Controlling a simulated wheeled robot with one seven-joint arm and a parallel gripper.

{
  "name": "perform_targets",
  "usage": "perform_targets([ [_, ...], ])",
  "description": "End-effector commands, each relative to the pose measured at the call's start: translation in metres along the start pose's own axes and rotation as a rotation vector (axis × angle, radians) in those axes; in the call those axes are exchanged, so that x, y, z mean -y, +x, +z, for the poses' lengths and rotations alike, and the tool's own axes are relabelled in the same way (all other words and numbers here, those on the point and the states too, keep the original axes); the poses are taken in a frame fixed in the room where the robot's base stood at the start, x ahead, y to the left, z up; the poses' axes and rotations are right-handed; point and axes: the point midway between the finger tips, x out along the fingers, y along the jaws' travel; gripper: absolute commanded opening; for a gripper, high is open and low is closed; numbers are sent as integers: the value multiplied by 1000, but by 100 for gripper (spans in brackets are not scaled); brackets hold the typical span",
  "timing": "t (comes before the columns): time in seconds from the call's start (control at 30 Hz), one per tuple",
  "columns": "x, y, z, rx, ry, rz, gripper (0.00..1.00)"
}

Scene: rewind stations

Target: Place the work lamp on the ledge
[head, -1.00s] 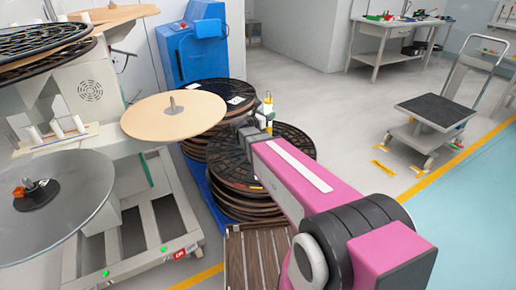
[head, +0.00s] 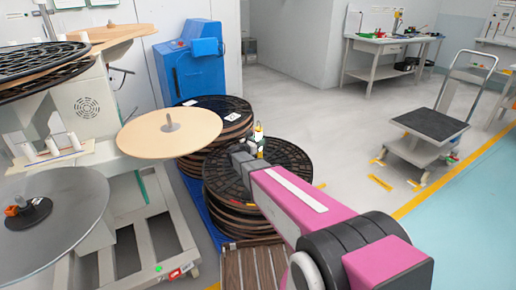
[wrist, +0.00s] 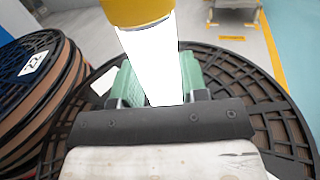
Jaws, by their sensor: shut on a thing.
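The work lamp (head: 259,133) is a small upright thing with a yellow top and a bright white body. In the wrist view, the lamp (wrist: 152,62) stands between the green fingers of my gripper (wrist: 158,82), which is shut on it. In the head view my gripper (head: 256,146) holds the lamp over the front stack of black-rimmed reels (head: 290,165). The wrist view shows the top reel (wrist: 238,80) below and around the gripper. The lamp's lower end is hidden by the gripper. I cannot tell which surface is the ledge.
A second reel stack (head: 215,112) stands behind, by a blue cabinet (head: 188,65). A winding machine with a tan disc (head: 168,138) and a grey disc (head: 60,215) stands at left. A slatted wooden surface (head: 250,268) lies in front. A trolley (head: 430,125) stands at right, with clear floor between.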

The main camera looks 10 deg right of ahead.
Motion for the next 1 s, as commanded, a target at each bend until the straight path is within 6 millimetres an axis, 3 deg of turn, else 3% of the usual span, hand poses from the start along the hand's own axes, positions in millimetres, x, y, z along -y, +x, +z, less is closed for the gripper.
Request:
perform_targets([
  [0.27, 0, 0, -32, 1, -2, 0, 0],
  [0.67, 0, 0, -36, 1, -1, 0, 0],
  [0.7, 0, 0, -37, 0, -1, 0, 50],
  [0.73, 0, 0, -36, 0, -1, 0, 60],
  [0.77, 0, 0, -36, 0, -1, 0, 66],
  [1.0, 0, 0, -36, 0, 0, 0, 66],
])
